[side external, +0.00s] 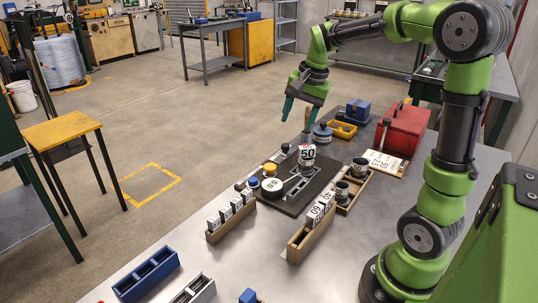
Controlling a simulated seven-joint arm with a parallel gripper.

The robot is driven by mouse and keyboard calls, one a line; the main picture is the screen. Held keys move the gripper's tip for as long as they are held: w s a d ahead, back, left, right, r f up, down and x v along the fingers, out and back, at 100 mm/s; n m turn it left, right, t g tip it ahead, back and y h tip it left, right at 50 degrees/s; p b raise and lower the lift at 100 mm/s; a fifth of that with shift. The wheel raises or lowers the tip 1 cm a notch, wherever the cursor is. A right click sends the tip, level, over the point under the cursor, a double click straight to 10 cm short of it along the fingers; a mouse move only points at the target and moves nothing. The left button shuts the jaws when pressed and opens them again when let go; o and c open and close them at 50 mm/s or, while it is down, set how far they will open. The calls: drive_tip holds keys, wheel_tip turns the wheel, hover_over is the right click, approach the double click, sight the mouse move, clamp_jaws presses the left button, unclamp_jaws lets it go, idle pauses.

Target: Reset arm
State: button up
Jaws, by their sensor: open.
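My green arm reaches in from the right. My gripper (298,112) is open, with its fingers pointing down above the far part of the work table (232,255). No object shows between its fingers. A white block marked 50 (307,153) stands upright on a dark fixture plate (290,205), below and slightly right of the fingers. The picture does not settle how large the gap between fingers and block is. A round white piece marked 68 (273,184) and a yellow-topped piece (270,169) are also on the plate.
Wooden racks with numbered white blocks stand left (229,216) and in front (311,232) of the plate. A red toolbox (403,128), a yellow bin (343,130) and a blue box (358,109) stand at the back right. A blue tray (146,274) lies front left. Bare table lies between.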

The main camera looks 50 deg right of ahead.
drive_tip(key=s+a+n+t+y, duration=0.1)
drive_tip(key=s+a+n+t, duration=0.1)
drive_tip(key=s+a+n, duration=0.3)
drive_tip(key=s+a+n+t, duration=0.2)
drive_tip(key=s+a+n, duration=0.3)
drive_tip(key=a, duration=0.8)
drive_tip(key=shift+s+r+y, duration=0.4)
drive_tip(key=shift+s, duration=0.6)
